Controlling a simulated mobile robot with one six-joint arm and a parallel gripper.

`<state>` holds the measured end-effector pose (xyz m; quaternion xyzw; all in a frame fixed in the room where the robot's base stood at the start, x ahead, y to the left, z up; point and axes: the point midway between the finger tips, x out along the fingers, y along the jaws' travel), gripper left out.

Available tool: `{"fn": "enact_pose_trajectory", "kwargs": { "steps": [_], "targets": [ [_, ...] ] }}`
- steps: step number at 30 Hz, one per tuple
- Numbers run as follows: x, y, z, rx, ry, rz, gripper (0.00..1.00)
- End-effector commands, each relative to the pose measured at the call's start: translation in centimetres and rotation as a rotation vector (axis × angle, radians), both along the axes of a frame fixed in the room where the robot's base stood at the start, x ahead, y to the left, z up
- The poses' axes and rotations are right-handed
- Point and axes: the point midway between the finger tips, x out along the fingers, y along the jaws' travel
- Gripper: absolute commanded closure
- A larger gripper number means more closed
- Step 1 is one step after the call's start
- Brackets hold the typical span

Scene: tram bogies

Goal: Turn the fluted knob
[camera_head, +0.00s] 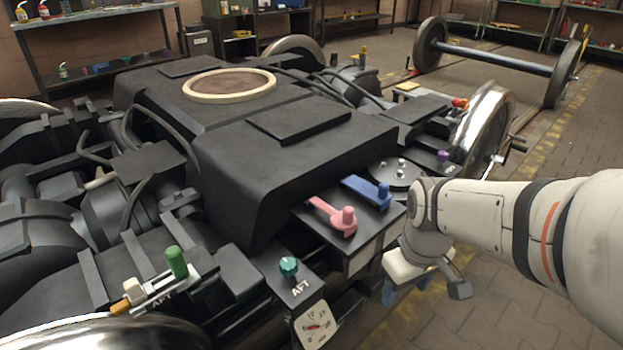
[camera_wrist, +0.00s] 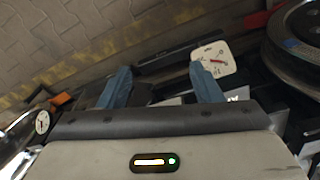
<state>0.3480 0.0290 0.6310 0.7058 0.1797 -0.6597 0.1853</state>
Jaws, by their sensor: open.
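The fluted knob (camera_head: 289,267) is teal and sits on a dark panel marked AFT, just above a white gauge (camera_head: 314,325) with a red needle. I cannot make out the knob in the wrist view, where a white gauge (camera_wrist: 212,60) shows beside the right finger. My gripper (camera_head: 405,289) hangs to the right of the knob, apart from it, beside the bogie's edge. Its two blue fingers are spread with nothing between them (camera_wrist: 160,82). In the head view the fingers are partly hidden by my wrist.
A pink lever (camera_head: 334,216) and a blue lever (camera_head: 368,191) stand on a plate between the knob and my arm. A green handle (camera_head: 176,262) is at the left. The large black bogie housing (camera_head: 270,165) rises behind. Paved floor (camera_head: 470,315) is open at the lower right.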

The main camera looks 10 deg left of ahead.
Motion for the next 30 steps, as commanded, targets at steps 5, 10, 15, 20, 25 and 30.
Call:
{"fn": "enact_pose_trajectory", "kwargs": {
  "steps": [5,10,15,20,25,30],
  "targets": [
    [4.3,5.7,2.0,-0.03,0.016,0.617,0.41],
    [7.3,11.9,2.4,-0.052,0.025,1.202,0.41],
    [8.8,17.9,2.1,-0.066,0.03,1.713,0.41],
    [9.2,21.7,1.5,-0.073,0.029,2.027,0.41],
    [9.2,23.3,0.7,-0.076,0.028,2.162,0.41],
    [9.2,23.3,-1.7,-0.075,0.03,2.174,0.41]
  ]
}}
